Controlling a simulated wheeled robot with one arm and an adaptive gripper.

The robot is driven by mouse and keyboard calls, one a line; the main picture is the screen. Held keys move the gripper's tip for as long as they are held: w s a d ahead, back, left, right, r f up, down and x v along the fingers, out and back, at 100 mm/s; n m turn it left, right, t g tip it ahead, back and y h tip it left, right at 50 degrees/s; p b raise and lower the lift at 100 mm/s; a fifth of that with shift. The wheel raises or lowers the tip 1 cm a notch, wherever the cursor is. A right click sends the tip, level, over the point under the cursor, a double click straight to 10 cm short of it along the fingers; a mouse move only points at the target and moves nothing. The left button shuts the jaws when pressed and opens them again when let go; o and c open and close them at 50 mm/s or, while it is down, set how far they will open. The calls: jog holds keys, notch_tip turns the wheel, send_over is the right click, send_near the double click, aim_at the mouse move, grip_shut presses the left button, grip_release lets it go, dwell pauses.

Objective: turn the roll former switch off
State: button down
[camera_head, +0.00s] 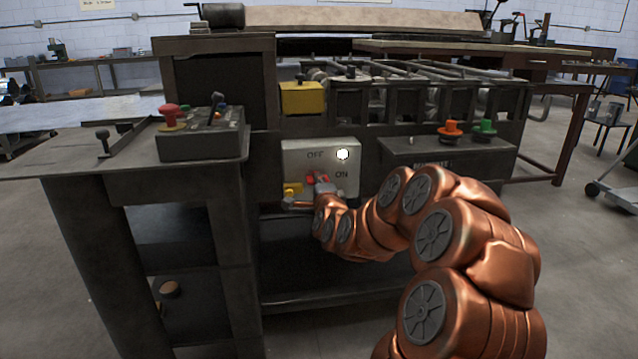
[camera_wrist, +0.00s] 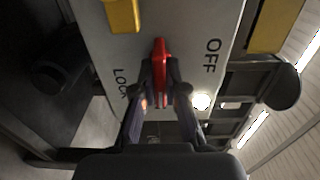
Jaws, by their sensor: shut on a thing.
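In the wrist view the red handle (camera_wrist: 160,62) stands out between the fingers, and the panel (camera_wrist: 190,20) shows OFF at the right and LOCK at the left. My gripper (camera_wrist: 160,92) is shut on the red handle, one finger on each side. In the head view my gripper (camera_head: 318,190) is at the panel's lower middle, and the handle is partly hidden. A round white light (camera_head: 343,154) is lit beside OFF.
A yellow box (camera_head: 302,98) is above the panel. A control box with a red button (camera_head: 172,115) sits on the table at left. Orange (camera_head: 451,130) and green (camera_head: 485,127) buttons are on the machine's right side.

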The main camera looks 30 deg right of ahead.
jog(key=shift+n, duration=0.4)
jog(key=n+p, duration=0.1)
jog(key=n, duration=0.2)
jog(key=shift+n, duration=0.4)
jog(key=n+p, duration=0.1)
jog(key=n, duration=0.3)
jog(key=shift+r, duration=0.1)
jog(key=n+p, duration=0.1)
jog(key=n, duration=0.8)
jog(key=shift+n+p, duration=0.3)
jog(key=c, duration=1.2)
grip_release()
